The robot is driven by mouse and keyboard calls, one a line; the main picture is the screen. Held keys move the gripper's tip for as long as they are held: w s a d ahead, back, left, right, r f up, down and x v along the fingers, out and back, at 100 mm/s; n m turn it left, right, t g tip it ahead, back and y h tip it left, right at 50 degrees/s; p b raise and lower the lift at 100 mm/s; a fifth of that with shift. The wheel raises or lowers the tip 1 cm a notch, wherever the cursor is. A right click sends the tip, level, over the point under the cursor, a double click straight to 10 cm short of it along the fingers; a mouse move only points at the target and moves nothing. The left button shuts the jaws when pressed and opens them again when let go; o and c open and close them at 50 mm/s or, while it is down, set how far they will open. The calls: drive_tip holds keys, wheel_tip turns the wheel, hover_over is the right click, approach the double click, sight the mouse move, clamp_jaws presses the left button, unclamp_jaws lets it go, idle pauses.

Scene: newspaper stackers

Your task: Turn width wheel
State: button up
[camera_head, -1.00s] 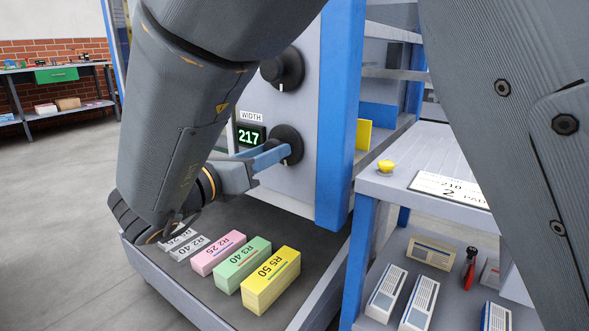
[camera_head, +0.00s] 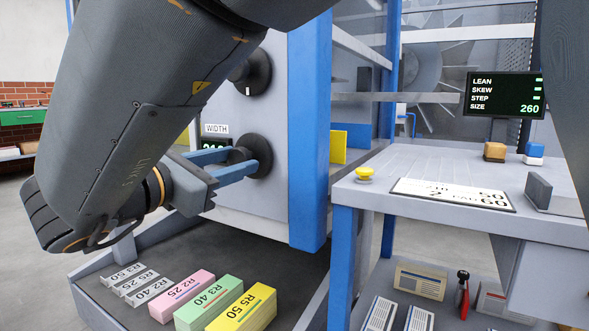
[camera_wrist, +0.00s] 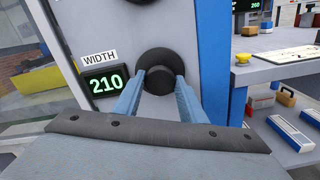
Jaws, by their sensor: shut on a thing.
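The width wheel (camera_head: 262,150) is a black round knob on the grey machine panel, below a second black knob (camera_head: 251,72). My gripper (camera_head: 246,163) has its blue fingers on the wheel's hub, one on each side, and is shut on it. In the wrist view the fingers of my gripper (camera_wrist: 161,92) reach up to the wheel (camera_wrist: 160,66) from below. The WIDTH display (camera_wrist: 106,84) left of the wheel reads 210 in green. In the head view my arm partly covers this display.
A shelf below holds pink (camera_head: 181,296), green (camera_head: 208,304) and yellow (camera_head: 242,309) blocks. A blue post (camera_head: 309,140) stands right of the panel. A table (camera_head: 390,195) at right carries a yellow button (camera_head: 365,174) and a printed card (camera_head: 452,194). A screen (camera_head: 505,95) shows SIZE 260.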

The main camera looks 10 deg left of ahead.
drive_tip(key=shift+f, duration=0.1)
idle(0.3)
drive_tip(key=o, duration=1)
drive_tip(key=shift+s, duration=0.1)
